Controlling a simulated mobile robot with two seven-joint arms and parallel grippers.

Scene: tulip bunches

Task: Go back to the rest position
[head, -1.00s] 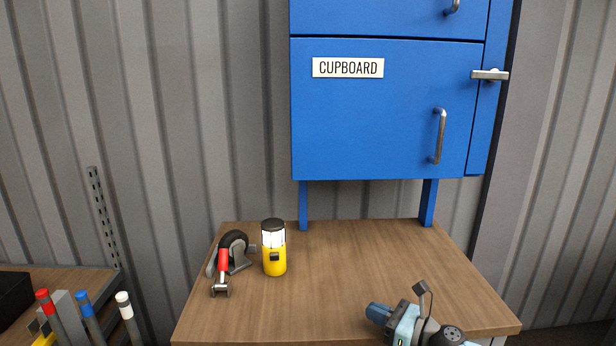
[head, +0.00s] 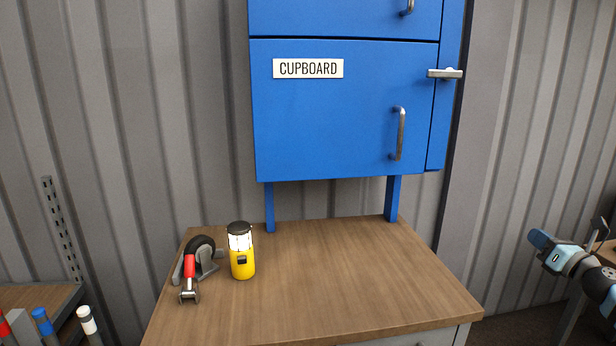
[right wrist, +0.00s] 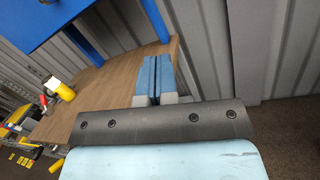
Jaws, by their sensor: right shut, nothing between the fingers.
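My right gripper (head: 540,240) is at the right of the head view, off the right side of the wooden table and apart from it. Its blue fingers (right wrist: 155,78) also show in the right wrist view, closed together with nothing between them. My left gripper is not in the head view.
A wooden table (head: 310,280) carries a yellow lantern (head: 242,262) and a caster wheel with a red part (head: 190,266) at its left. A blue cupboard (head: 330,120) stands above its back, door shut. A corrugated wall is behind. The table's middle and right are bare.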

